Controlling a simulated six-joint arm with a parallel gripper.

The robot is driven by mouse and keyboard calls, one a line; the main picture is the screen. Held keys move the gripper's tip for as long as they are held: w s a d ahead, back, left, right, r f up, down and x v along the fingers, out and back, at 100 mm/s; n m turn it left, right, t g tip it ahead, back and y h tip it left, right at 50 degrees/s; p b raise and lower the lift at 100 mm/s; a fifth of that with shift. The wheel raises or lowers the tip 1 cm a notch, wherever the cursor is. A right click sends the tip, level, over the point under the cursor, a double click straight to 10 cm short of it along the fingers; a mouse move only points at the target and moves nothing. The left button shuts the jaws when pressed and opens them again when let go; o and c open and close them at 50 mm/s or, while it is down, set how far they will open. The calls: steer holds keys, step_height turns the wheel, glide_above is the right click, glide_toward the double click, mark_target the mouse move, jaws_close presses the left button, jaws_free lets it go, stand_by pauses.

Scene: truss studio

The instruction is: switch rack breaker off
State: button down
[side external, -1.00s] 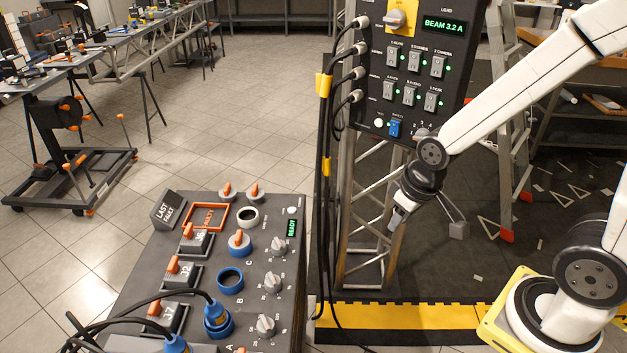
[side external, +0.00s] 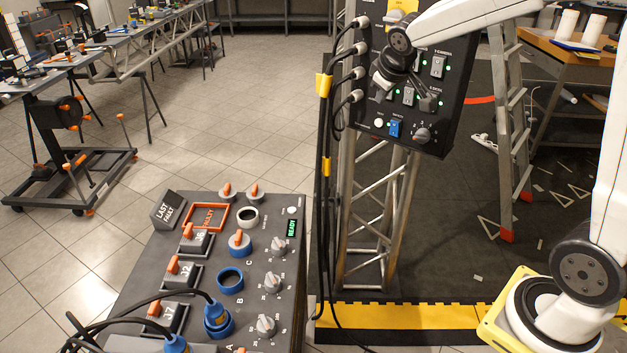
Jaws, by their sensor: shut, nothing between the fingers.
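The dark rack panel (side external: 437,125) hangs on a metal truss and carries two rows of grey rocker breakers with green lamps. The upper right breaker (side external: 438,66) is uncovered, and its label appears to read camera. A lower middle breaker (side external: 408,96) is partly visible. My arm and gripper cover the upper left part of the panel. Which breaker is the rack one cannot be read. My gripper (side external: 379,84) is shut and empty, pointing left and down in front of the breakers' left side. Whether it touches the panel cannot be told.
Black cables with a yellow tie (side external: 324,85) plug into the panel's left side. A blue switch (side external: 395,128) and a grey knob (side external: 422,135) sit below the breakers. A control console (side external: 150,262) stands at front left; a stepladder (side external: 508,130) stands to the right.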

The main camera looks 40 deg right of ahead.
steer(key=shift+h, duration=0.6)
steer(key=d+r, duration=0.1)
steer(key=w+d+r, duration=0.2)
steer(key=r, duration=0.1)
steer(key=shift+d, duration=0.4)
steer(key=w+d+f, duration=0.5)
steer(key=d+f, duration=0.2)
steer(key=d, duration=0.1)
steer(key=shift+w+f, duration=0.15)
steer(key=shift+w, duration=0.05)
steer(key=shift+d, duration=0.1)
